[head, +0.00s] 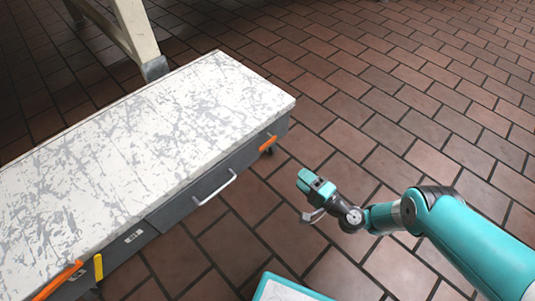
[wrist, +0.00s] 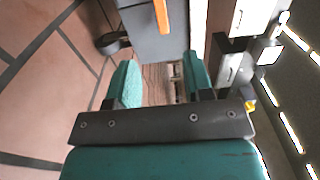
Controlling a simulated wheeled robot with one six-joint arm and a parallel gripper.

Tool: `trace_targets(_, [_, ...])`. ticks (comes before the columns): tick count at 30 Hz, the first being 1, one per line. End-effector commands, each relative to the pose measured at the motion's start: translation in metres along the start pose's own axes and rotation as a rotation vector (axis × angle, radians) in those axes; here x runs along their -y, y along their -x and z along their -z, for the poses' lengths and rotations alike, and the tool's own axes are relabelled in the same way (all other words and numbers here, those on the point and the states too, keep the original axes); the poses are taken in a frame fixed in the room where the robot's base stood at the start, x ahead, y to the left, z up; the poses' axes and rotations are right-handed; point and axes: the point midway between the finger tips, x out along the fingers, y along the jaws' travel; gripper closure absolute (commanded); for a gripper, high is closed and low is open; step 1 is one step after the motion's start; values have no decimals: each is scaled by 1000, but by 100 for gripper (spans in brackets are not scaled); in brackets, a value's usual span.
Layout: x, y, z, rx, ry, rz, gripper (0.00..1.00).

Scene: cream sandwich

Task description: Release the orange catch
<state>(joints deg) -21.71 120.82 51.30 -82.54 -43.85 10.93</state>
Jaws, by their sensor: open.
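An orange catch (head: 268,144) is on the dark grey front of the bench, near its right end. An orange bar, which looks like this catch, also shows at the top of the wrist view (wrist: 162,15), beyond my fingertips. My gripper (head: 307,200) is open and empty, in the air in front of the bench, to the right of and below the catch in the head view. Its two teal fingers stand apart in the wrist view (wrist: 160,75). They do not touch the catch.
The bench has a worn white top (head: 150,140) and a drawer with a pale bar handle (head: 214,188). Another orange bar (head: 58,281) and a yellow bar (head: 98,267) are at its lower left. A teal-edged object (head: 262,288) stands at the bottom. Open tiled floor lies right.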

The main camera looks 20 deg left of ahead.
Motion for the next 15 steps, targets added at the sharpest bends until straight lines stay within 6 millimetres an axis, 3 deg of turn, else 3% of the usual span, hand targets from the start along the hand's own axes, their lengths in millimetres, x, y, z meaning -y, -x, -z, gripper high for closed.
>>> trace_targets(15, [-8, -52, -1, 3, 4, 0, 53])
